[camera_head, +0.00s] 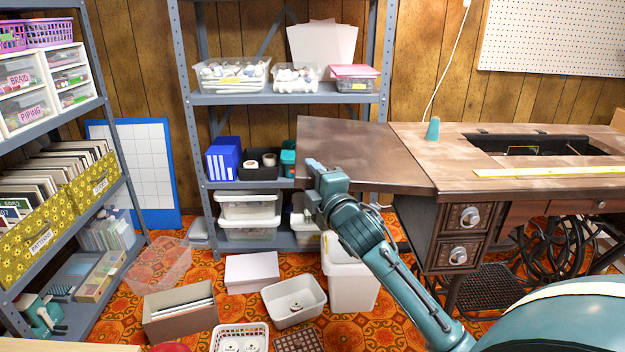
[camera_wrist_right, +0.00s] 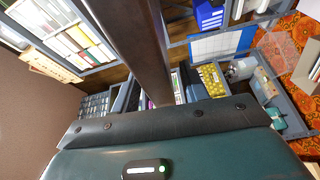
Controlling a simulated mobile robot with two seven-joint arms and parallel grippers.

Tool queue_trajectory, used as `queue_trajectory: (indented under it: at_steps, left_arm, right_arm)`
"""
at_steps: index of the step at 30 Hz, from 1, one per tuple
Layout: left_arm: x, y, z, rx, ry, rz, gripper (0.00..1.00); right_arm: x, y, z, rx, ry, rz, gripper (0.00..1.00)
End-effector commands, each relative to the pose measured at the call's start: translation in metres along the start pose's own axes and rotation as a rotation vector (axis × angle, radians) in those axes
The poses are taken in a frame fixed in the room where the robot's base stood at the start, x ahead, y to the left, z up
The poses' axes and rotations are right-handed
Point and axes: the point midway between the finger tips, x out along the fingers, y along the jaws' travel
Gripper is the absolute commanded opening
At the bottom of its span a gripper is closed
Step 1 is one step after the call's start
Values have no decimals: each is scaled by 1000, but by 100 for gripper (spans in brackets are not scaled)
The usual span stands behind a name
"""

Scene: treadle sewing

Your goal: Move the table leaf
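The table leaf (camera_head: 365,148) is a flat brown wooden board. It extends left from the sewing table (camera_head: 455,160), roughly level with its top in the head view. My right gripper (camera_head: 314,166) is at the leaf's near left corner, and its light blue tips overlap the board there. The contact is too small to tell whether the fingers are closed on it. In the right wrist view, a dark brown bar (camera_wrist_right: 147,55) runs up from the gripper's front; I cannot tell which part it is. My left gripper is out of view.
A white bin (camera_head: 350,285) stands below the leaf. A grey shelf (camera_head: 280,98) with boxes is behind. A drawer unit (camera_head: 460,235) hangs under the table. Several boxes crowd the floor.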

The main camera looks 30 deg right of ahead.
Motion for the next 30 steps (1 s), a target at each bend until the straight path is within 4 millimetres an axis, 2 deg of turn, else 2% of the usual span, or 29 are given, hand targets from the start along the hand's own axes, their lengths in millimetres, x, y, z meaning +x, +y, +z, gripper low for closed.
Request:
queue_trajectory:
  at_steps: [7, 11, 15, 24, 30]
  left_arm:
    - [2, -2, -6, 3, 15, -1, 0]
    - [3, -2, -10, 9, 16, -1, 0]
    - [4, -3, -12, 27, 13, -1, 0]
    - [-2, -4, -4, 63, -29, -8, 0]
    - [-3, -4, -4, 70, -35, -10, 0]
  right_arm:
    - [-1, 0, 0, 0, 0, -1, 45]
    - [-10, 0, 0, -1, 0, -3, 45]
    - [-33, 0, 0, 0, 1, -5, 45]
    - [-94, 0, 0, 0, 0, -5, 45]
    - [-121, 0, 0, 1, 0, -2, 45]
